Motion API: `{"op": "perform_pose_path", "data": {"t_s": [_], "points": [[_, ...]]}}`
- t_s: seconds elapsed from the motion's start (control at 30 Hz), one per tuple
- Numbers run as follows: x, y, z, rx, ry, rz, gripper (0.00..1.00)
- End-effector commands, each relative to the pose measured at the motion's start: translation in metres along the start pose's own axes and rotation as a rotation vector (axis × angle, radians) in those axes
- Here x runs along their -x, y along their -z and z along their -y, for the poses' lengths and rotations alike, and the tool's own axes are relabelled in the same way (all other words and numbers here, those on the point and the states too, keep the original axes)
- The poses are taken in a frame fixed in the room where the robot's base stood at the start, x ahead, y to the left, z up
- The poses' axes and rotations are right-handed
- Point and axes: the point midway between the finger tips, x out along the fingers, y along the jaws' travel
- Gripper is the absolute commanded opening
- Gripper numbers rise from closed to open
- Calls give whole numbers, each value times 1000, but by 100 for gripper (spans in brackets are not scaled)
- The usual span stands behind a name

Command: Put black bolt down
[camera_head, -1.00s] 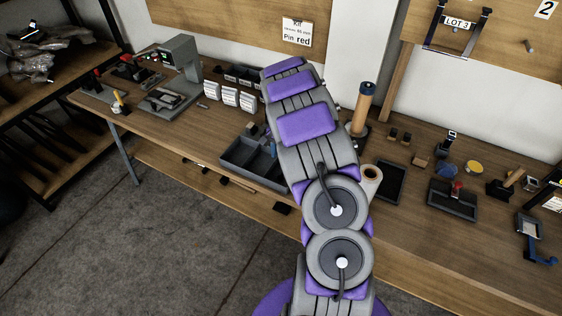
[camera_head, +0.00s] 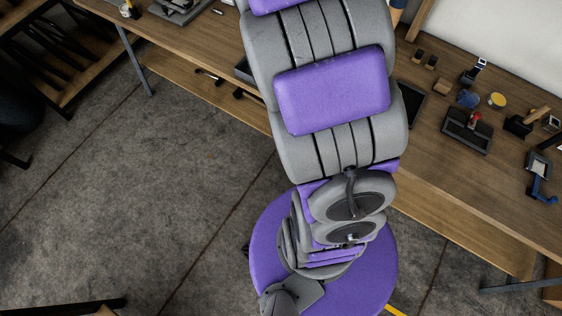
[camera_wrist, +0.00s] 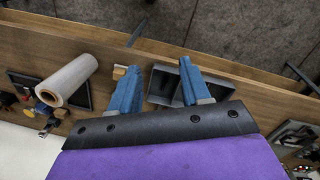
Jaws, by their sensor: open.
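My gripper (camera_wrist: 157,68) shows in the wrist view with its two blue fingers spread apart and nothing visible between them. A grey tray (camera_wrist: 163,84) lies on the bench behind and between the fingers, partly hidden by them. I cannot make out a black bolt in either current view. In the head view my purple and grey arm covers the middle, and the gripper is out of sight.
The wooden bench (camera_head: 430,185) carries a black tray with a red part (camera_head: 467,130), small blocks and a blue tool (camera_head: 540,188). A white roll (camera_wrist: 68,80) lies left of the fingers in the wrist view. Grey floor is open at the left.

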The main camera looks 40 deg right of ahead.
Motion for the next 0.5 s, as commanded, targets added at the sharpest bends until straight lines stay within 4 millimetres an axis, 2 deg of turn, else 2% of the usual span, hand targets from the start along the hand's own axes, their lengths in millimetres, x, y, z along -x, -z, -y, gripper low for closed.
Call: {"op": "perform_pose_path", "data": {"t_s": [0.03, 0.2, 0.4, 0.5], "points": [[8, -23, 2, 49, 0, 0, 47], [25, -93, -1, 217, -2, 11, 47], [28, -176, -16, 442, -7, 34, 47], [26, -211, -26, 555, -10, 41, 47]]}}
